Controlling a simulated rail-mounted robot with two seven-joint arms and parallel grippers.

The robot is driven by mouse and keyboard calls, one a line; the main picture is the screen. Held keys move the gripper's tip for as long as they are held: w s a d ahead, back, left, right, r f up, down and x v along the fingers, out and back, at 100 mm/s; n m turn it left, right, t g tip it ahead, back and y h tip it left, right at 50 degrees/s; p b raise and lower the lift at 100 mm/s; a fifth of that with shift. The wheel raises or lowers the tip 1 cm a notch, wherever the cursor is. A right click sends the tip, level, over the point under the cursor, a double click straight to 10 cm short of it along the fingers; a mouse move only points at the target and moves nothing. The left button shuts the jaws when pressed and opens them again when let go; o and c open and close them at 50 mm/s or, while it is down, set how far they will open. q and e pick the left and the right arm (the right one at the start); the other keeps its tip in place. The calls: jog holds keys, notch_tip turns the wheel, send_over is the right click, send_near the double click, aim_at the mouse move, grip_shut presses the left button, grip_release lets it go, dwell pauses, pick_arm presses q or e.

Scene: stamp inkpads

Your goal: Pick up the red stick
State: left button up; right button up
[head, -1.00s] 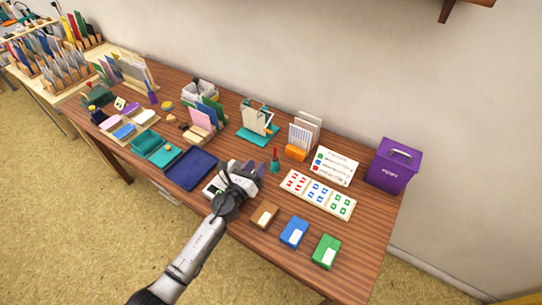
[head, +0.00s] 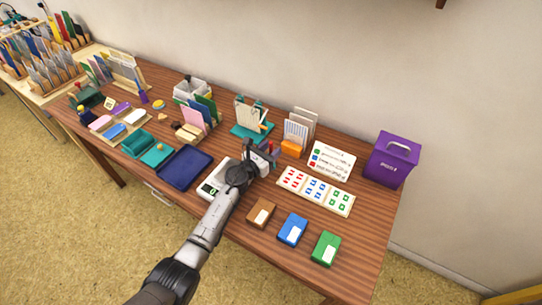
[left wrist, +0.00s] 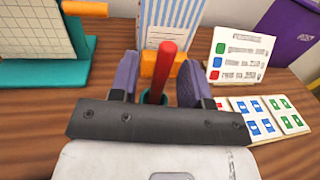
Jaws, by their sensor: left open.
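The red stick (left wrist: 161,69) stands slightly tilted in a small dark green holder (left wrist: 147,97) in the left wrist view. In the head view the red stick (head: 270,146) is a small red tip by the gripper, mostly hidden. My left gripper (head: 264,160) is open, with its two purple fingers either side of the stick. In the left wrist view the gripper (left wrist: 155,82) shows one finger left and one right of the stick, with a gap on the left. I cannot tell how deep the stick sits between them. My right gripper is not in view.
An orange block (head: 292,147) with upright papers stands just behind. A teal stand (head: 251,130) is to the left. A card with colored patterns (head: 316,190) lies to the right. A white scale (head: 212,188) is under my arm. Brown, blue (head: 292,229) and green boxes lie in front.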

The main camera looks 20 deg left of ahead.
pick_arm(q)
jog(key=shift+w, duration=0.15)
jog(key=shift+c, duration=0.2)
grip_shut()
dwell(0.3)
notch_tip(320, 180, up, 10)
jog(key=p, duration=0.8)
